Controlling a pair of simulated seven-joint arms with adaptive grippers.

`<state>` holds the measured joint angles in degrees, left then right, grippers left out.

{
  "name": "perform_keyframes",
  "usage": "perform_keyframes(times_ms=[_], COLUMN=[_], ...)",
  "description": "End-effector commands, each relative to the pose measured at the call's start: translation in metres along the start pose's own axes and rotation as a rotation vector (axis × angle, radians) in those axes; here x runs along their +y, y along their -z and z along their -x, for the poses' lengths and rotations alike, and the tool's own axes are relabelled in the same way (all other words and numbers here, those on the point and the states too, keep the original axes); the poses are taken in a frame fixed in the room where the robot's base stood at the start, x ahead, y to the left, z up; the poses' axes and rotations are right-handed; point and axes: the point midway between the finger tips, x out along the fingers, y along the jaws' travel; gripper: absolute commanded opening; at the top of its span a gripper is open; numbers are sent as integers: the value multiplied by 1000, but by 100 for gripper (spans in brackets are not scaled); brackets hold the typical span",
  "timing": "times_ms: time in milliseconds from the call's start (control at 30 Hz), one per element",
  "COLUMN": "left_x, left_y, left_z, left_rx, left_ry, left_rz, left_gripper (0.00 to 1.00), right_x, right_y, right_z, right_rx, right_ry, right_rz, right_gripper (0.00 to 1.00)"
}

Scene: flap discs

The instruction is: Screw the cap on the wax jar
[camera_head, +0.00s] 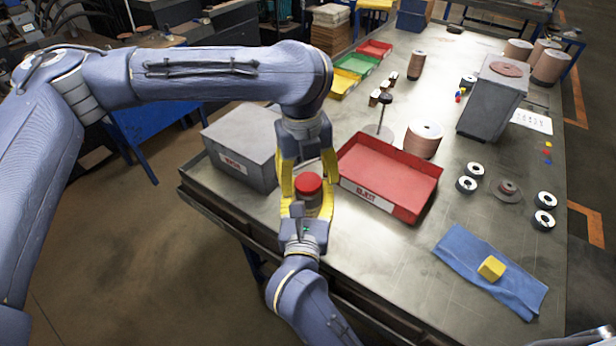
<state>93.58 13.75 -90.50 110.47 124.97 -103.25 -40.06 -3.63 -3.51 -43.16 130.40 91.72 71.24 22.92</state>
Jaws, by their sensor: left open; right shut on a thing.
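The wax jar (309,202) is a small, dark, mostly hidden body with a red cap (308,183) on top. It is upright at the table's near edge, in front of the red tray. My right gripper (307,207), coming from below, is shut on the jar with its yellow fingers on both sides. My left gripper (308,174) points down from above and is open. Its yellow fingers stand to the left and right of the red cap. I cannot tell whether the cap sits straight on the threads.
A red tray (375,205) stands just right of the grippers, and a grey box (236,165) just left. A blue cloth (455,258) with a yellow block (491,268) lies at the right front. Spools, discs and a grey bin (487,108) stand farther back.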

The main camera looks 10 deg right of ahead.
Motion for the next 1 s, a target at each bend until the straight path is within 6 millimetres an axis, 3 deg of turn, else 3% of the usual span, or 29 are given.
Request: perform_keyframes(times_ms=[267, 700, 1000], left_x=[0, 0, 0], left_y=[0, -1, -1], left_z=[8, 79, 113], left_rx=[-1, -3, -2], left_ry=[1, 1, 0], left_rz=[1, 1, 1], left_gripper=[66, 66, 66], right_x=[0, 0, 0], right_y=[-1, 0, 0], right_z=[0, 0, 0], right_rx=[-2, -1, -1], right_ry=[1, 1, 1], right_rz=[0, 0, 0], right_gripper=[0, 0, 0])
